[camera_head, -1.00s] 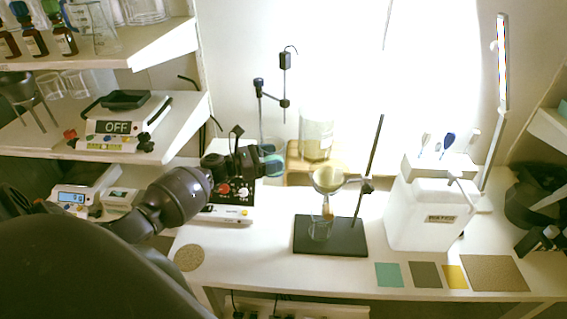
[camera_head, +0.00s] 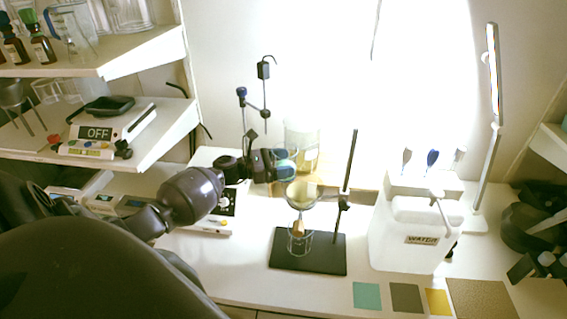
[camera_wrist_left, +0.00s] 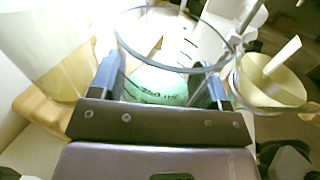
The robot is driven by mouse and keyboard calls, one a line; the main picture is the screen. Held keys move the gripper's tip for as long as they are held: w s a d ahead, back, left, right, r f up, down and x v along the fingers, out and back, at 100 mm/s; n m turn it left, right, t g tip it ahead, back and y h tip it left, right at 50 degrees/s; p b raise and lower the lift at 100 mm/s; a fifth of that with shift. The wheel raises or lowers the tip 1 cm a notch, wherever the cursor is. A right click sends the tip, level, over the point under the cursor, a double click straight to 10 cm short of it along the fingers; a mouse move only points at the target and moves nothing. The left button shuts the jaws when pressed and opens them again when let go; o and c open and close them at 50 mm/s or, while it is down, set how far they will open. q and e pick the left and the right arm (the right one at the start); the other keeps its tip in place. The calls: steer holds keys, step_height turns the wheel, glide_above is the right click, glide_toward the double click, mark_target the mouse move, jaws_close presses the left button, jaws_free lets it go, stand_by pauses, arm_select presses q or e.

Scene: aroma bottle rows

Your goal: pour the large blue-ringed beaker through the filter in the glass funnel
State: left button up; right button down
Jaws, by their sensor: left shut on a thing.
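My left gripper (camera_head: 272,166) is shut on the beaker (camera_head: 286,160), which shows a blue-green band in the head view. In the left wrist view the gripper (camera_wrist_left: 165,95) has a finger on each side of the beaker (camera_wrist_left: 150,88), with its round glass rim, markings and green tint. The glass funnel (camera_head: 301,194) holds pale filter paper and hangs on a stand (camera_head: 348,185) above a small receiving beaker (camera_head: 299,243). In the left wrist view the funnel (camera_wrist_left: 270,82) is just right of the held beaker. I see no stream of liquid. My right gripper is out of view.
A large container of yellowish liquid (camera_head: 303,138) stands behind the held beaker. A white water container (camera_head: 415,240) is right of the stand. Colored squares (camera_head: 367,296) lie along the front edge. Shelves (camera_head: 150,50) with glassware and a scale are at left.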

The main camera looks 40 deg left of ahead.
mark_target(275, 158)
arm_select(q)
steer(key=shift+s+d+r+m, duration=0.15)
steer(key=shift+d+r+m, duration=0.1)
steer(key=shift+m, duration=0.45)
steer(key=shift+d+r+m, duration=0.2)
steer(key=shift+r+m, duration=0.1)
steer(key=shift+r, duration=0.2)
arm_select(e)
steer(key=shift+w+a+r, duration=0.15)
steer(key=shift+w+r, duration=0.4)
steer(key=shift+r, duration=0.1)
arm_select(q)
steer(key=shift+s+r+p, duration=0.1)
steer(key=shift+r+p, duration=0.1)
steer(key=shift+p, duration=0.15)
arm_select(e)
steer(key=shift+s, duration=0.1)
arm_select(q)
steer(key=shift+r, duration=0.1)
steer(key=shift+d+r+m, duration=0.15)
steer(key=shift+r+m, duration=0.25)
steer(key=shift+s+r+p, duration=0.1)
steer(key=shift+p, duration=0.25)
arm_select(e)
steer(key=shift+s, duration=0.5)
